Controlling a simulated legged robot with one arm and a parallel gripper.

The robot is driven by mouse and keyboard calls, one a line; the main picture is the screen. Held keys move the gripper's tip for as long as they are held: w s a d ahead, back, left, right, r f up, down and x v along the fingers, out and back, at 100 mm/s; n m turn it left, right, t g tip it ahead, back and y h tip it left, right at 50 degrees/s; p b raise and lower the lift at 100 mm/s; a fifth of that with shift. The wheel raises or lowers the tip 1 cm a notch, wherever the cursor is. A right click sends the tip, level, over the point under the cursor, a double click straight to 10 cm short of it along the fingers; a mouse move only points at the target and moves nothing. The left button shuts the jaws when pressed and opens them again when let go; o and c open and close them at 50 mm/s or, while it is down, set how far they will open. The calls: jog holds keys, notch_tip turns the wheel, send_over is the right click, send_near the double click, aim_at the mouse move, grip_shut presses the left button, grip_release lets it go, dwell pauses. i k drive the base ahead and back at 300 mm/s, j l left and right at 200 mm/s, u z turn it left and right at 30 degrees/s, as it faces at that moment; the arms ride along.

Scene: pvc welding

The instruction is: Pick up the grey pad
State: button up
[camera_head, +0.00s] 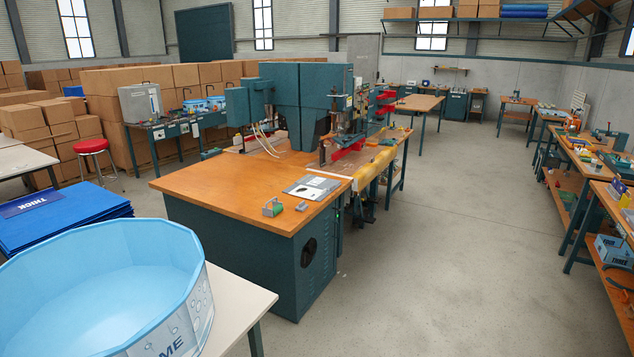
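No object is clearly a grey pad from here. On the wooden top of the welding bench (215,187) lies a flat grey-white sheet or board (313,187) with dark marks, close to the right edge. In front of it is a small grey-and-green block (272,207) with a handle-like top. Just right of that block lies a smaller grey piece (302,206). Any of these could be the pad; I cannot tell which. My gripper is not in view.
A light-blue round tub (90,285) on a white table fills the lower left, beside stacked blue sheets (65,218). A green welding machine (305,90) stands on the bench's far part. Workbenches (575,165) line the right wall. Clear concrete floor (450,230) lies between.

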aim_at(302, 206)
jog(key=i, duration=2)
jog(key=i+l+u, duration=0.1)
jog(key=i+u, duration=0.2)
jog(key=i, duration=0.2)
jog(key=i+l+u, duration=0.25)
jog(key=i, duration=0.25)
jog(key=i+l+u, duration=0.3)
jog(key=i, duration=0.15)
jog(key=j, duration=0.1)
